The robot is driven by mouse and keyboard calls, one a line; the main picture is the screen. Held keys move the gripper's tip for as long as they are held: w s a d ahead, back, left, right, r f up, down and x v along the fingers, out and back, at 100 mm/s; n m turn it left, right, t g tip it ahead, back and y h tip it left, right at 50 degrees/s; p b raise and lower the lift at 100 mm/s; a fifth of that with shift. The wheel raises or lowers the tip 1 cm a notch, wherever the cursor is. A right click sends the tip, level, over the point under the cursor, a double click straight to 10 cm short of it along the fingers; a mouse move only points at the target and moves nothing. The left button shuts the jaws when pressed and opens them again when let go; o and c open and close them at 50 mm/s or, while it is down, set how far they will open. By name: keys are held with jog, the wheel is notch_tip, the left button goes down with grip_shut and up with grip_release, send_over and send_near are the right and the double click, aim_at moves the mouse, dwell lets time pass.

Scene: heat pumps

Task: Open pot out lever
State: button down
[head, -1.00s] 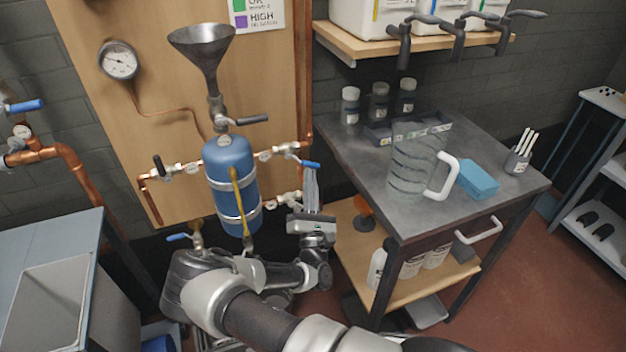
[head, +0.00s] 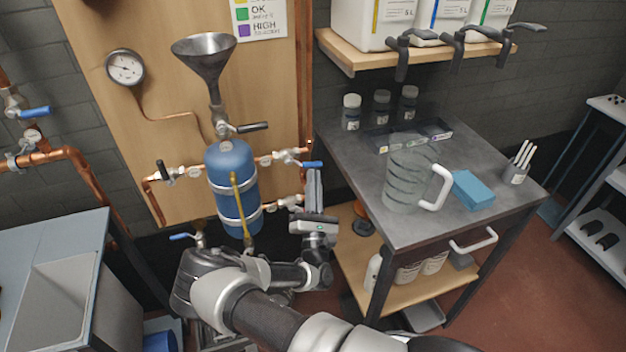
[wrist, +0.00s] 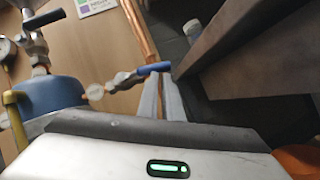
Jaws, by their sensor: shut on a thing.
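A blue tank (head: 231,180) with a funnel (head: 208,62) above it is mounted on a wooden panel. Copper pipes with valves leave its right side. The upper right valve has a blue lever (head: 313,164) lying roughly level and pointing right; it also shows in the wrist view (wrist: 153,69). I cannot read a label naming it. My gripper (head: 314,174) points up at this lever from below. In the wrist view, the fingertips (wrist: 160,78) meet the lever and are shut on it. The lower right valve is partly hidden behind my gripper.
A dark workbench (head: 365,185) stands close to the right of my gripper, with a glass jug (head: 405,185) and a blue sponge (head: 472,190) on it. A black-handled valve (head: 165,172) is left of the tank. A sink (head: 55,290) is at lower left.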

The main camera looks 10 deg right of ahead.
jog(key=shift+w+d+r+p, duration=0.15)
jog(key=shift+d+r+p, duration=0.35)
jog(key=shift+r+p, duration=0.05)
jog(key=shift+d+r, duration=0.1)
dwell(0.3)
